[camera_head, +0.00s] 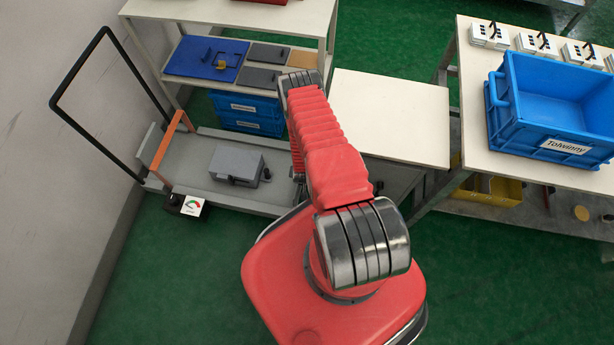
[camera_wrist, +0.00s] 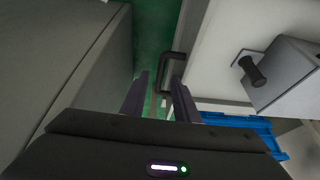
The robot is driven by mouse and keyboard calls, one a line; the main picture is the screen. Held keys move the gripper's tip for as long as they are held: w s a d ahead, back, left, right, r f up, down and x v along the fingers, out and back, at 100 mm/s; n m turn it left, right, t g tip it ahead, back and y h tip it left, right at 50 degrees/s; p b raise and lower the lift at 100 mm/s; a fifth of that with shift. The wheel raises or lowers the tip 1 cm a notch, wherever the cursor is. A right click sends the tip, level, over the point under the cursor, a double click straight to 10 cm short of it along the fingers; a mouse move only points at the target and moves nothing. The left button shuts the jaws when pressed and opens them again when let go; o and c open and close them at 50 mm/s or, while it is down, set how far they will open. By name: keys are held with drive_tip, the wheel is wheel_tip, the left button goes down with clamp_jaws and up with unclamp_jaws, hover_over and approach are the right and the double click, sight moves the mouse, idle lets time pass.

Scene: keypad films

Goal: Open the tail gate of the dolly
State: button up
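The dolly (camera_head: 222,195) is a low grey cart with a tall black push handle (camera_head: 75,85) at the left in the head view. Its pale deck (camera_wrist: 218,55) fills the upper right of the wrist view. A dark bracket-shaped handle (camera_wrist: 168,76) stands out from the dolly's edge there; I take it for the tail gate's handle. My gripper (camera_wrist: 160,77) is open, with two dark fingers pointing towards this handle. The handle appears just ahead of or between the fingertips; contact cannot be told. In the head view my arm hides the gripper and this end of the dolly.
A grey box (camera_head: 237,163) with a dark knob (camera_wrist: 254,71) sits on the deck. Blue crates (camera_head: 247,113) stand behind it under a shelf. A large grey surface (camera_wrist: 65,50) is close at the wrist view's left.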

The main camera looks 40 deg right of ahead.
drive_tip(key=shift+w+d+f, duration=0.1)
drive_tip(key=shift+w+f, duration=0.05)
drive_tip(key=shift+f, duration=0.35)
drive_tip(key=shift+c, duration=0.3)
clamp_jaws()
drive_tip(key=shift+a, duration=0.2)
drive_tip(key=shift+d, duration=0.15)
